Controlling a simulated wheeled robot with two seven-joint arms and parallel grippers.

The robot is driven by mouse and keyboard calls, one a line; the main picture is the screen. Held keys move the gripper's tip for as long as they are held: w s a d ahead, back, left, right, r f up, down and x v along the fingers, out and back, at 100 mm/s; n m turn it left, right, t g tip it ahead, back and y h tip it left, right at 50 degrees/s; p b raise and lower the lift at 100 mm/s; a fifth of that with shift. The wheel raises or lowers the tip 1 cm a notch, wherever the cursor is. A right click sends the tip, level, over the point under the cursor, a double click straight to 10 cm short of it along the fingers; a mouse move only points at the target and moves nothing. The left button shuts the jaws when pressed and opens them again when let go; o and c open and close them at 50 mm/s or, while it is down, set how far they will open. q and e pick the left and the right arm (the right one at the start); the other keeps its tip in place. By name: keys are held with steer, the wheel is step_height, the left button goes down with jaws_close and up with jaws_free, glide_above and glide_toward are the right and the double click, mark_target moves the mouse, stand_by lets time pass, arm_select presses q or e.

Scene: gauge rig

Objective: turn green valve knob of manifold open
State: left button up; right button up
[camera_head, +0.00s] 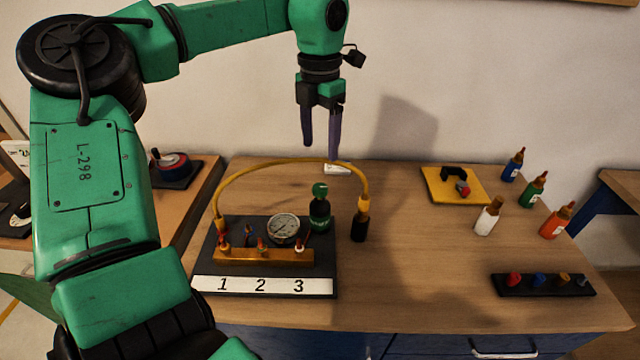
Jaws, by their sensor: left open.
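The manifold is a brass bar (240,257) on a black base plate (322,270), with a white strip marked 1, 2, 3 along its front. A round gauge (284,228) stands behind the bar. A green knob (320,189) tops a dark bottle-like body (320,214) at the plate's back right. My left gripper (321,150) is open and empty, fingers pointing down, above and apart from the green knob. My right gripper is out of view.
A yellow hose (290,164) arches from the bar's left end to a dark fitting (359,226) right of the plate. A yellow pad (438,193), several bottles (487,216) and a black rack (543,291) stand right. The table's middle is clear.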

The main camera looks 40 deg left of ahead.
mark_target(320, 187)
arm_select(q)
step_height(320, 187, down, 10)
steer(key=shift+r+p, duration=0.1)
steer(key=shift+p, duration=0.65)
steer(key=shift+f, duration=0.4)
jaws_close()
